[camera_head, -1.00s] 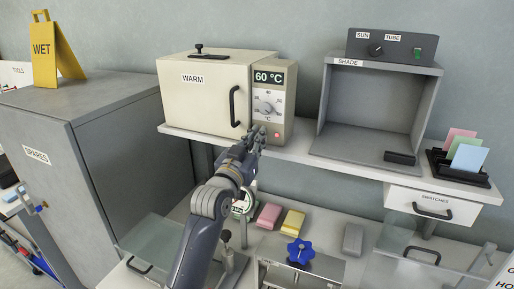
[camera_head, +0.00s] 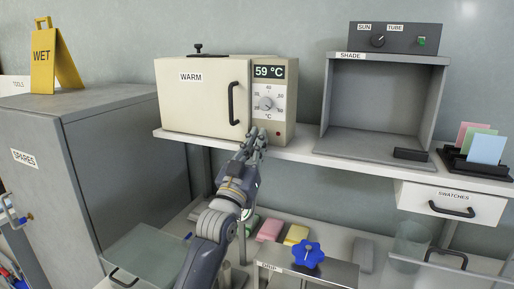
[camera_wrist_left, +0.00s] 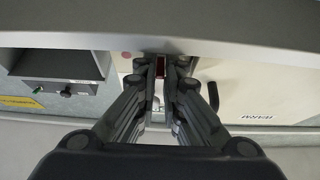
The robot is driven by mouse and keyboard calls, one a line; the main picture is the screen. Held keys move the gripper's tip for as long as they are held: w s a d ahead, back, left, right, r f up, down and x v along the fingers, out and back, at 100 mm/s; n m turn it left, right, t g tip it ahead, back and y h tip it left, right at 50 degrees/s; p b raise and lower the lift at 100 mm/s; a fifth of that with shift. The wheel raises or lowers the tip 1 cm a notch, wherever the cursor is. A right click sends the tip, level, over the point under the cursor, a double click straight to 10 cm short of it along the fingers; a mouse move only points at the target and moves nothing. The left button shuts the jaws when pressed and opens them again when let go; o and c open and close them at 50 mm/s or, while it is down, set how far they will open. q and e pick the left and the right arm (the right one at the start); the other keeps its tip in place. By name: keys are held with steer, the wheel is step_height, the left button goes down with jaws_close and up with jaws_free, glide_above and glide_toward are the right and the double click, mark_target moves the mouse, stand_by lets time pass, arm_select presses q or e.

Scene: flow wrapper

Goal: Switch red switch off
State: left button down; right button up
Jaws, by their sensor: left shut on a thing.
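The cream WARM oven (camera_head: 205,100) stands on the shelf. Its control panel (camera_head: 283,102) carries a display reading 59 °C, a dial and a dark red lamp (camera_head: 278,133). My left gripper (camera_head: 256,139) is at the panel's lower left, its fingers pointing at the panel. The fingers hide the red switch in the head view. My right gripper is not in view.
A grey SHADE box (camera_head: 375,100) stands right of the oven on the shelf (camera_head: 305,151). A swatch rack (camera_head: 473,166) sits at the right end. Below are a blue knob (camera_head: 308,254), pink and yellow blocks. A grey SPARES cabinet (camera_head: 125,140) stands left.

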arm_select(q)
steer(key=shift+r, duration=0.1)
steer(key=c, duration=1.7)
jaws_free()
steer(key=v, duration=1.2)
